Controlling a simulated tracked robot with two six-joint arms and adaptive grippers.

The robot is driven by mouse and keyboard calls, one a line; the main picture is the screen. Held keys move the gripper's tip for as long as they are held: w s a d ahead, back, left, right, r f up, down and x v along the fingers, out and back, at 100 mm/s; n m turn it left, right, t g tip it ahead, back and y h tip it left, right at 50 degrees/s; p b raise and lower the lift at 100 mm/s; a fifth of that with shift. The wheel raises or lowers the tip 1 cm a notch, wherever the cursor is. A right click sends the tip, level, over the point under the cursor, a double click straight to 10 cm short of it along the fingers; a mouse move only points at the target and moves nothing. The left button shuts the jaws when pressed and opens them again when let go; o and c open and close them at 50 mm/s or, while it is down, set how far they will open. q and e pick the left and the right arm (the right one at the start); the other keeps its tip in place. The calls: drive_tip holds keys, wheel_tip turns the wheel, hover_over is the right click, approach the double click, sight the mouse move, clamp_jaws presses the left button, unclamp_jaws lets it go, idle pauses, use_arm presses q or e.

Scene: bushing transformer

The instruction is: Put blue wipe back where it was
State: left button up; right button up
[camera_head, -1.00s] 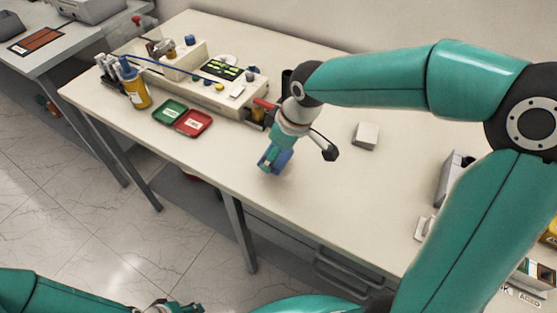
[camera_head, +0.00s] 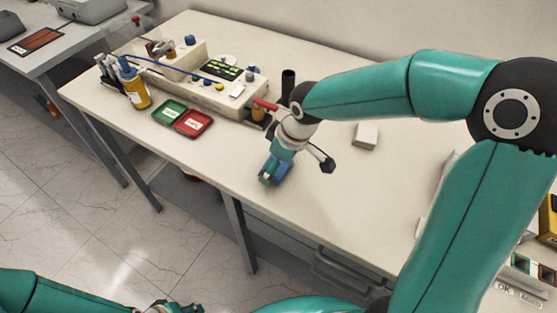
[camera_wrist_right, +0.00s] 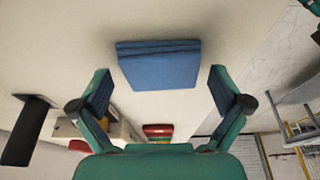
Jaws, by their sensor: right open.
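The blue wipe (camera_wrist_right: 160,66) is a folded blue pad, seen on the pale table top just past my right fingertips in the right wrist view. My right gripper (camera_wrist_right: 160,88) is open, with a finger at each side of the wipe and a gap on both sides. In the head view my right gripper (camera_head: 268,178) points down near the front edge of the table, beside the blue wipe (camera_head: 281,172), which it partly hides. My left gripper (camera_head: 177,307) is at the bottom edge, cut off; its jaws are unclear.
Green (camera_head: 170,111) and red (camera_head: 194,123) trays lie left of my right gripper. Behind them stand a yellow bottle (camera_head: 136,92) and a control unit (camera_head: 215,92). A white block (camera_head: 366,136) and black cylinder (camera_head: 288,82) stand on the table (camera_head: 330,210). The table front is clear.

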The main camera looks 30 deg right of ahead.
drive_tip(key=shift+r, duration=0.1)
drive_tip(key=v, duration=1.2)
